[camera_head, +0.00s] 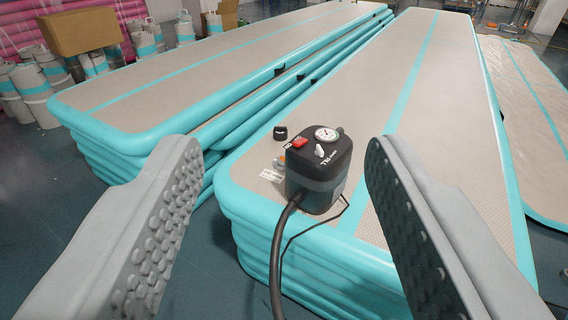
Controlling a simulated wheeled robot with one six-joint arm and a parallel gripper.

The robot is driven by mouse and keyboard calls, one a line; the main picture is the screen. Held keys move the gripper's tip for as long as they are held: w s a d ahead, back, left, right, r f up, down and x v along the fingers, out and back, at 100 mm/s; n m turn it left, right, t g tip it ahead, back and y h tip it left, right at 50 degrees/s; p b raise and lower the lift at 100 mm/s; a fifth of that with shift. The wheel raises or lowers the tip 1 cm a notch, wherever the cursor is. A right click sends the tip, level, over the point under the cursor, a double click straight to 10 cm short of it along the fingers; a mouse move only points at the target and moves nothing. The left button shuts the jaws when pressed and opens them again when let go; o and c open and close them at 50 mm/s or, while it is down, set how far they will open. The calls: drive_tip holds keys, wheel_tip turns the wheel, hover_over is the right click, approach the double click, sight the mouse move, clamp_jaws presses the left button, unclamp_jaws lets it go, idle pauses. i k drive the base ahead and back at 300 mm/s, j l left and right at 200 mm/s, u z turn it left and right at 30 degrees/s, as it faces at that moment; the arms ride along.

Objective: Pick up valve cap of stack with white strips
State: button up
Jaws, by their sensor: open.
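My gripper (282,148) is open and empty, with one grey studded finger at each side of the picture. Between the fingers, farther away, is the near end of a stack of beige inflatable tracks (335,105) with teal edges. A small black round piece that looks like a valve cap (280,132) lies on its top near the left edge. The strip along this top looks teal; I see no clearly white strips. A second stack (190,75) stands to the left, also with a teal strip.
A black pump (318,172) with a gauge and red switch stands on the middle stack, close to the cap; its dark hose (279,250) hangs toward me. Rolled tracks and a cardboard box (80,32) are at the left.

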sight(279, 133)
drive_tip(key=i+j+z, duration=0.15)
drive_tip(key=i+j, duration=0.15)
drive_tip(key=i, duration=0.25)
drive_tip(key=i+j+z, duration=0.1)
drive_tip(key=i+j, duration=0.25)
drive_tip(key=i, duration=0.25)
drive_tip(key=i+j+z, duration=0.15)
drive_tip(key=i+j, duration=0.25)
drive_tip(key=i, duration=0.15)
